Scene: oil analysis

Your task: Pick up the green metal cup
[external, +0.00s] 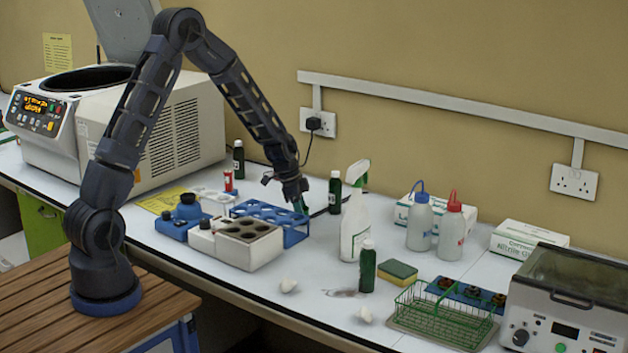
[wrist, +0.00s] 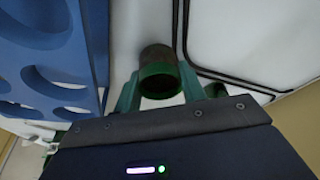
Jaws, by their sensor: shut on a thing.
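The green metal cup (wrist: 160,82) shows in the wrist view as a small green cylinder with a dark round opening. My gripper (wrist: 158,90) is shut on it, with one green finger on each side. In the external view my gripper (external: 299,202) is low over the counter, beside the right end of the blue rack. The cup is too small and covered by the fingers to make out there. I cannot tell whether it touches the counter.
The blue rack (external: 292,238) is close on the left, also in the wrist view (wrist: 50,75). A dark green bottle (external: 335,192) and a white spray bottle (external: 352,225) stand to the right. The white block with dark wells (external: 262,253) is in front. Open counter lies at front centre.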

